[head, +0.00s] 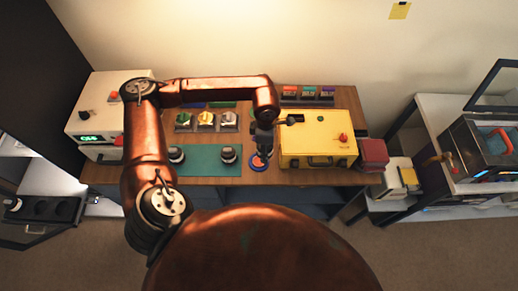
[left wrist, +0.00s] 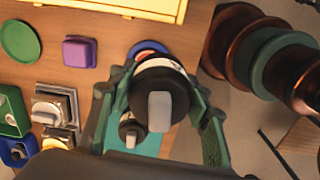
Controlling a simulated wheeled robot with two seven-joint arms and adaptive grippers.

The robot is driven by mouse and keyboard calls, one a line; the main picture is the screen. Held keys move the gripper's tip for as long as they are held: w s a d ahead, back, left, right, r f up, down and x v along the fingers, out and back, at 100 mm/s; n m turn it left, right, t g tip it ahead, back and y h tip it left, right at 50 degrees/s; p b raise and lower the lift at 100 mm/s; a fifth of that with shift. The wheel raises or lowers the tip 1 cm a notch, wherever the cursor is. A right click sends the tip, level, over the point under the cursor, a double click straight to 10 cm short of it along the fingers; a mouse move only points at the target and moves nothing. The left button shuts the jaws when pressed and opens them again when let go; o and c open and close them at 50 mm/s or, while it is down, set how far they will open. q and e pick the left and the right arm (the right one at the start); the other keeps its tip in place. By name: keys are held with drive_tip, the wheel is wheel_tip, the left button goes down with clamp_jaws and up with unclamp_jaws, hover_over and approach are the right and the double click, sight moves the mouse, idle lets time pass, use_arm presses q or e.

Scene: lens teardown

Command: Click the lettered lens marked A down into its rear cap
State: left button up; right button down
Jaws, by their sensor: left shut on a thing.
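My left gripper (left wrist: 158,88) is shut on a dark round lens (left wrist: 178,84) with a grey tab on top; its fingers clasp both sides. A pale band with marks runs around the lens, but I cannot read a letter. In the head view my left gripper (head: 262,146) is just above a blue round cap (head: 259,167) with orange inside, at the front of the table. The cap (left wrist: 147,46) is partly hidden behind the lens in the left wrist view. I cannot tell whether lens and cap touch. My right gripper is out of view.
A teal mat (head: 203,168) bears two dark lenses, left (head: 176,154) and right (head: 228,157). A yellow case (head: 318,159) stands close right of the cap. Several coloured-top blocks stand behind the mat. A purple block (left wrist: 80,52) and green disc (left wrist: 20,41) show in the left wrist view.

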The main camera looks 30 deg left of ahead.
use_arm(q)
drive_tip(key=n, duration=0.2)
drive_tip(key=shift+w+a+f+n, duration=0.1)
drive_tip(key=shift+a+f+n, duration=0.2)
drive_tip(key=n, duration=0.3)
drive_tip(key=a+f+n, duration=0.1)
drive_tip(key=shift+w+n, duration=0.1)
drive_tip(key=shift+n, duration=0.3)
drive_tip(key=n, duration=0.3)
drive_tip(key=shift+a+f+n, duration=0.3)
drive_tip(key=shift+f+n, duration=0.1)
drive_tip(key=n, duration=0.1)
drive_tip(key=f+n, duration=0.1)
drive_tip(key=n, duration=0.1)
drive_tip(key=shift+a, duration=0.35)
drive_tip(key=b, duration=0.2)
hover_over(259, 162)
drive_tip(key=shift+f, duration=2.15)
drive_tip(key=shift+f+b, duration=0.35)
drive_tip(key=shift+f, duration=0.1)
drive_tip(key=shift+f+b, duration=0.5)
drive_tip(key=shift+f, duration=0.1)
drive_tip(key=shift+f+b, duration=0.2)
drive_tip(key=shift+b, duration=0.1)
idle(1.3)
